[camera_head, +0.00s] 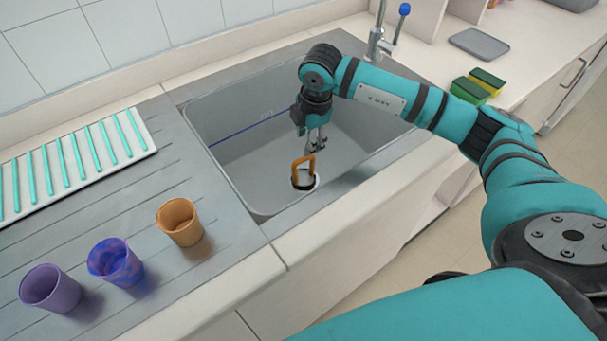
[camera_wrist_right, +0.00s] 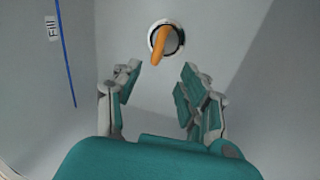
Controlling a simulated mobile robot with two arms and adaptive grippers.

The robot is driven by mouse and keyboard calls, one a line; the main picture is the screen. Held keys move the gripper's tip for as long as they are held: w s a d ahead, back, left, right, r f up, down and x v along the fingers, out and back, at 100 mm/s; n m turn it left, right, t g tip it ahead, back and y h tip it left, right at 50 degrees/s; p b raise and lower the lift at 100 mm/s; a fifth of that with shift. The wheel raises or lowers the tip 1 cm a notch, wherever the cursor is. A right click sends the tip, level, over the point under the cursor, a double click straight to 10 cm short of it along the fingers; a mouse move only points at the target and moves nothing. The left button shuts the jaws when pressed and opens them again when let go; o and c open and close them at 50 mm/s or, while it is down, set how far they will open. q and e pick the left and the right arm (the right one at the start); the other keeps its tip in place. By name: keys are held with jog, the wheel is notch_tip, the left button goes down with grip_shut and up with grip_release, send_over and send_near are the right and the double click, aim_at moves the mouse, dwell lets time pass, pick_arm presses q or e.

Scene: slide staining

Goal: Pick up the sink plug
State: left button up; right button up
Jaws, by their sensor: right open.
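The sink plug (camera_head: 303,172) has an orange loop handle and sits at the drain in the floor of the grey sink (camera_head: 240,165). In the right wrist view the plug's orange handle (camera_wrist_right: 160,45) stands over the dark, pale-rimmed drain, beyond the fingertips. My right gripper (camera_head: 317,145) reaches down into the sink, just behind and above the plug. It also shows in the right wrist view (camera_wrist_right: 155,88), open and empty, with its fingers apart and not touching the handle. My left gripper is not in view.
An orange cup (camera_head: 180,222), a blue-purple cup (camera_head: 115,262) and a purple cup (camera_head: 50,289) stand on the drainboard left of the sink. A white rack with teal bars (camera_head: 70,168) lies behind them. Sponges (camera_head: 470,91) and a faucet (camera_head: 378,45) are near the sink's right side.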

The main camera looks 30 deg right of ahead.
send_over(304, 158)
jog(key=s, duration=0.2)
jog(key=f, duration=0.5)
jog(key=shift+w+a, duration=0.15)
jog(key=shift+w, duration=0.1)
jog(key=shift+w+d+f+p, duration=0.1)
jog(key=shift+w+f, duration=0.2)
jog(key=shift+f, duration=0.7)
jog(key=shift+w+d+f+p, duration=0.1)
jog(key=shift+w+f, duration=0.2)
jog(key=shift+f, duration=0.65)
jog(key=shift+w+f+p, duration=0.1)
jog(key=shift+w+f, duration=0.2)
jog(key=shift+f, duration=0.7)
grip_shut()
jog(key=shift+r, duration=0.1)
